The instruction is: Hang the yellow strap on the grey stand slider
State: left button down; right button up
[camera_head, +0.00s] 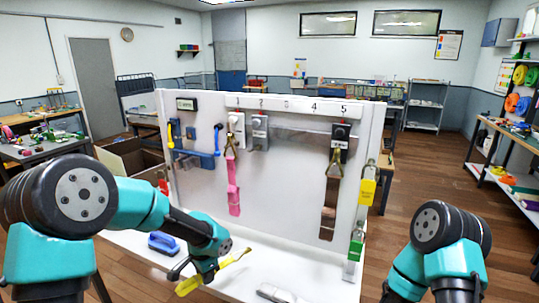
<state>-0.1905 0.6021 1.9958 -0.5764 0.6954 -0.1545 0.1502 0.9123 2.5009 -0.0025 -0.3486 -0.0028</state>
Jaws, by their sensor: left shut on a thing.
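A yellow strap (228,266) is in my left gripper (203,277), low in front of the white board near its bottom ledge. The gripper is shut on it; a thin brassy end points up to the right and a yellow end shows at lower left. The grey slider (260,132) is on the board's rail under the number strip, with nothing hanging from it. My left gripper is below it and a little to its left, well apart. My right gripper is not in view; only part of my right arm shows.
A white slider (236,123) beside the grey one carries a pink strap (233,190). A black slider (340,138) carries a brown strap (328,208). Yellow (368,190) and green (355,248) tags hang at the right edge. A blue brush-like object (163,243) lies on the ledge.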

pick_arm(q)
jog(key=r+n, duration=0.1)
jog(key=n, duration=0.1)
jog(key=w+a+r+n, duration=0.1)
jog(key=n, duration=0.3)
jog(key=shift+w+a+r, duration=0.15)
jog(key=shift+w+r, duration=0.15)
jog(key=shift+r, duration=0.1)
